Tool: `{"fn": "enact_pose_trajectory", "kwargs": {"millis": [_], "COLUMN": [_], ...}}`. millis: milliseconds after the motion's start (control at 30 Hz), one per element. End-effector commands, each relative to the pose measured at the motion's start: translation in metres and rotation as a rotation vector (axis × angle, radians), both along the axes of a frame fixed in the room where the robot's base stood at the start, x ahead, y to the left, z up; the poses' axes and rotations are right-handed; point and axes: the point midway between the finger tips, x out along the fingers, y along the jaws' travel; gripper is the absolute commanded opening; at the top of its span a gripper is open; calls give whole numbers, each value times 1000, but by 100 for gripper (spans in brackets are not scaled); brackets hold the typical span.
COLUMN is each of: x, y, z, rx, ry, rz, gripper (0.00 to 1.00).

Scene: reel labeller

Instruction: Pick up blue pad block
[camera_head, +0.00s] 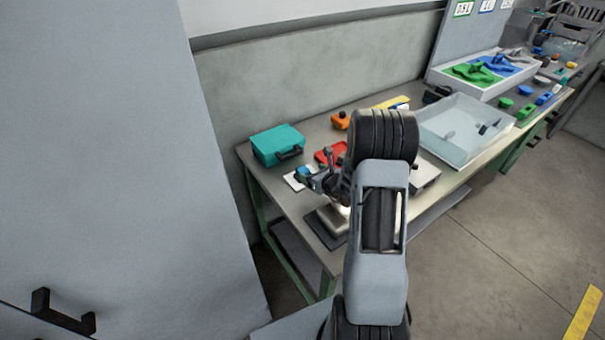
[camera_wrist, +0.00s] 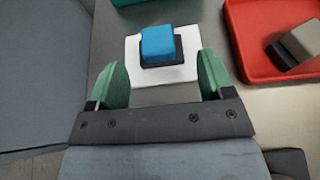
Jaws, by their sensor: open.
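The blue pad block (camera_wrist: 158,44) sits on a dark base on a white square card (camera_wrist: 185,72) on the table. It shows ahead of my gripper (camera_wrist: 163,75) in the wrist view. The two green fingers are spread apart with nothing between them, and the block lies beyond their tips, roughly centred. In the head view the blue block (camera_head: 304,171) shows small on the table's left part, with my gripper (camera_head: 314,178) close by it and partly covering it.
A red tray (camera_wrist: 245,58) with a grey-and-black block (camera_wrist: 300,42) lies right of the card. A teal case (camera_head: 276,146) stands behind. An orange object (camera_head: 340,120) stands near the wall. A clear bin (camera_head: 455,143) is further right. Bare table (camera_wrist: 215,30) separates card and tray.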

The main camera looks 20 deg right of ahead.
Motion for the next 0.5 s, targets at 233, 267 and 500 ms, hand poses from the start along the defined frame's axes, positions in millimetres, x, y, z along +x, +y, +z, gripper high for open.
{"fn": "enact_pose_trajectory", "kwargs": {"millis": [233,267,500], "x": [24,28,45], "y": [10,10,13], "z": [-11,-12,-21], "rx": [1,0,0], "ry": [2,1,0], "rz": [7,6,5], "gripper": [74,74,74]}}
